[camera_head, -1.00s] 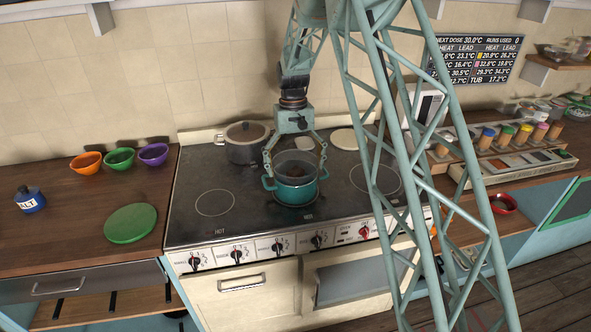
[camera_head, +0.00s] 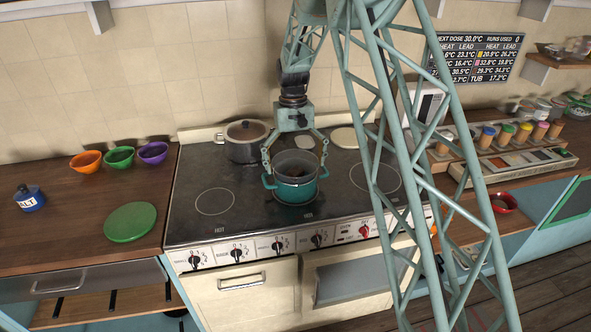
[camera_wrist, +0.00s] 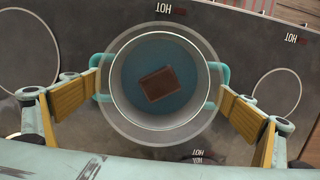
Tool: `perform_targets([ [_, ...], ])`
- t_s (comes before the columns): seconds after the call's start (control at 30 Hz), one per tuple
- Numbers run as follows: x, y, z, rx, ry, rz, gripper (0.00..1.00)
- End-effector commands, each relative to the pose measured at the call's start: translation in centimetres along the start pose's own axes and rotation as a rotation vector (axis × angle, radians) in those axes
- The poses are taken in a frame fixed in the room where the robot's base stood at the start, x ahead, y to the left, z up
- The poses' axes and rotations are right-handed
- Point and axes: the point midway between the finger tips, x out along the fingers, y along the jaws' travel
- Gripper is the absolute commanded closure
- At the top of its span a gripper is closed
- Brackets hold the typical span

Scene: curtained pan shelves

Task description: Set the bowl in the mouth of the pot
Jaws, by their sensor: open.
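The teal pot (camera_head: 295,190) stands on the front middle of the stove, and its two side handles also show in the wrist view (camera_wrist: 102,76). A clear greyish bowl (camera_head: 296,159) sits in the pot's mouth and looks about level and centred; it also shows in the wrist view (camera_wrist: 192,108). A brown block (camera_wrist: 161,83) shows inside the bowl's outline. My gripper (camera_head: 295,169) is open above the pot, with one finger on each side of the bowl. In the wrist view the fingers (camera_wrist: 160,92) appear apart from the bowl's rim.
A lidded pot (camera_head: 245,148) stands behind to the left. Orange (camera_head: 86,164), green (camera_head: 119,160) and purple (camera_head: 153,155) bowls, a green disc (camera_head: 130,222) and a salt jar (camera_head: 30,200) are on the left counter. The stove's front left is clear.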

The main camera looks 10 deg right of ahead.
Motion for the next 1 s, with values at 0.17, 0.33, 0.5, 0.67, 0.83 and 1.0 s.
perform_targets([
  [0.17, -1.6, 0.0, 0.0, 0.000, 0.001, 0.000, 0.00],
  [0.33, -4.0, 0.0, -0.1, 0.000, 0.003, 0.000, 0.00],
  [0.5, -6.5, 0.0, -0.1, 0.000, 0.003, 0.000, 0.00],
  [0.67, -8.7, 0.0, -0.1, 0.000, 0.002, 0.000, 0.00],
  [0.83, -10.3, 0.0, 0.0, 0.000, 0.001, 0.000, 0.00],
  [1.0, -11.2, 0.0, 0.0, 0.000, 0.001, 0.000, 0.00],
])
